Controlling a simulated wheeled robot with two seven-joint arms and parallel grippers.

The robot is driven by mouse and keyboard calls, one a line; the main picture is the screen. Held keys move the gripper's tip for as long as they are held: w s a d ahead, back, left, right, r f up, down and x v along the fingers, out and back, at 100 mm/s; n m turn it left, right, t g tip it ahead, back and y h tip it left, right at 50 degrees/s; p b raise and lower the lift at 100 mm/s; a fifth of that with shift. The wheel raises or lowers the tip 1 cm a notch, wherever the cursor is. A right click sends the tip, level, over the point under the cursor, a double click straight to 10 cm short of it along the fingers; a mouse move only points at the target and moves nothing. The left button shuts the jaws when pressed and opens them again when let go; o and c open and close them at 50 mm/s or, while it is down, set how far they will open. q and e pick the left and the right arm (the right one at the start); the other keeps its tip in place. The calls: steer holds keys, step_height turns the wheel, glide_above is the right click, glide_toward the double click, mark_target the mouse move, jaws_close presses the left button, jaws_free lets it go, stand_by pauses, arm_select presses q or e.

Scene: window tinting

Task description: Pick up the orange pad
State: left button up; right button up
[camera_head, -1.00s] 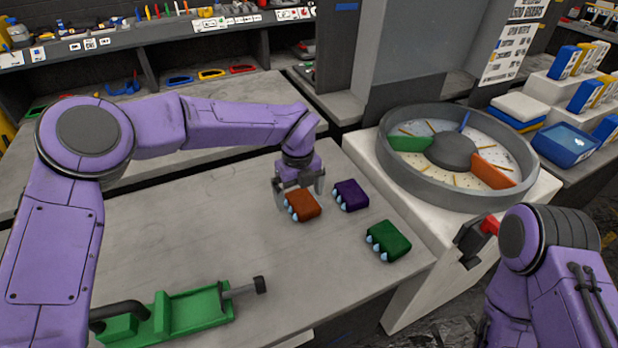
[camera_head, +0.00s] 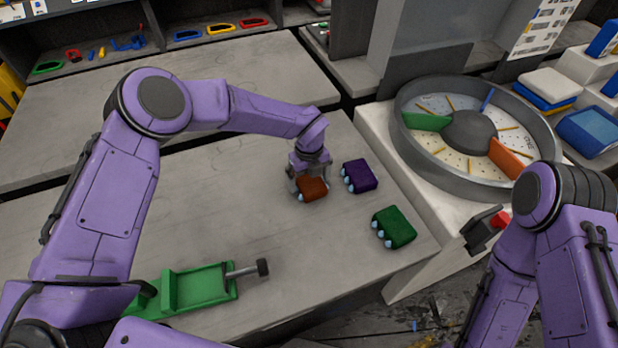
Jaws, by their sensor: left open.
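The orange pad (camera_head: 313,189) lies on the grey table, a small block with pale rounded tips on its left side. My left gripper (camera_head: 309,188) is open and down over the orange pad, its fingers on either side of it. The gripper hides the pad's upper part and some of its tips. Whether the fingers touch the pad cannot be told. My right arm shows at the right edge, and its gripper (camera_head: 489,231) is only partly visible beside the table, with a red part on it.
A purple pad (camera_head: 359,176) lies just right of the orange pad, and a green pad (camera_head: 394,227) lies nearer the front right. A green vise-like fixture (camera_head: 200,286) sits at the front left. A round grey drum (camera_head: 440,172) stands to the right. The middle of the table (camera_head: 200,215) is clear.

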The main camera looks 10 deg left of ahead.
arm_select(q)
steer(key=shift+f, duration=0.4)
steer(key=c, duration=1)
steer(key=shift+r, duration=0.1)
steer(key=shift+c, duration=0.2)
